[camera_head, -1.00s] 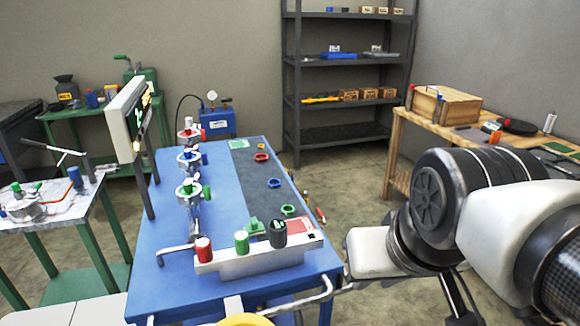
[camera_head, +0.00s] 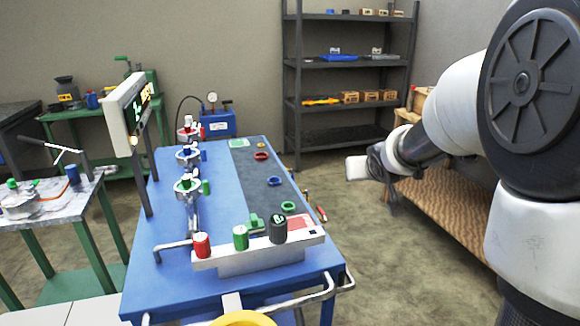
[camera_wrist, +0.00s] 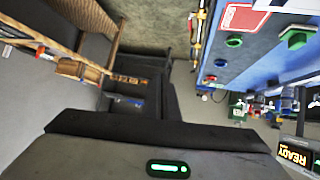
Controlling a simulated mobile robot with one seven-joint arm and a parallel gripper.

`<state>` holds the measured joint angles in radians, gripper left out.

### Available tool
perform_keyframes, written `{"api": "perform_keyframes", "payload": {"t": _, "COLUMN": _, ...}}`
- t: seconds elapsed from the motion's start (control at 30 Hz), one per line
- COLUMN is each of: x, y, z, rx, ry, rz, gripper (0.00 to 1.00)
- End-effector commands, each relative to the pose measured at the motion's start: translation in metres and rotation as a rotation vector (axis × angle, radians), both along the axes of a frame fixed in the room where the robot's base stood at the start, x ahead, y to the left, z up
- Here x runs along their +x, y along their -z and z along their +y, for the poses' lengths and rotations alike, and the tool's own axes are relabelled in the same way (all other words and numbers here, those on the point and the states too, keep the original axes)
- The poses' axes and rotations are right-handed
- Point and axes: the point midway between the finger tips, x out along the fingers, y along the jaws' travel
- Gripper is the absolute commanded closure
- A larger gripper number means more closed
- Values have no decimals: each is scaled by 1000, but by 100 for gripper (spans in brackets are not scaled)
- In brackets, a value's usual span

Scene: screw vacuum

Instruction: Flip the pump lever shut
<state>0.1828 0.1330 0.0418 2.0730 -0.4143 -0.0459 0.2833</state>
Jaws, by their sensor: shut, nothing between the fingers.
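On the marble-topped stand at the left of the head view is a metal fixture (camera_head: 18,204) with a green knob. A dark-handled lever (camera_head: 48,146) stands out above that stand, raised and slanting. A blue pump unit (camera_head: 217,123) with a round gauge stands at the back; no lever can be made out on it. I cannot tell which part is the pump lever. My gripper (camera_head: 357,168) is a small pale block at the arm's end, right of the blue bench and apart from it. Its grey body (camera_wrist: 155,145) fills the bottom of the wrist view. It is shut and empty.
The blue bench (camera_head: 165,285) carries red, green and dark knobs, ring clamps and a display (camera_head: 127,113). A dark shelf (camera_head: 345,130) stands at the back and a wooden table (camera_head: 455,205) at right. Floor between bench and wooden table is clear.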

Motion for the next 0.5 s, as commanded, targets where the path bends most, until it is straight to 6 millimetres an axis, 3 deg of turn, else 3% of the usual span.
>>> {"api": "perform_keyframes", "payload": {"t": 0.03, "x": 20, "y": 21, "z": -4, "rx": 11, "ry": -14, "rz": -18, "gripper": 100}}
{"api": "perform_keyframes", "payload": {"t": 0.2, "x": 79, "y": 73, "z": -5, "rx": 67, "ry": -92, "rz": -119, "gripper": 100}}
{"api": "perform_keyframes", "payload": {"t": 0.33, "x": 110, "y": 119, "z": -3, "rx": 134, "ry": -155, "rz": -188, "gripper": 100}}
{"api": "perform_keyframes", "payload": {"t": 0.5, "x": 131, "y": 172, "z": 3, "rx": 231, "ry": -229, "rz": -261, "gripper": 100}}
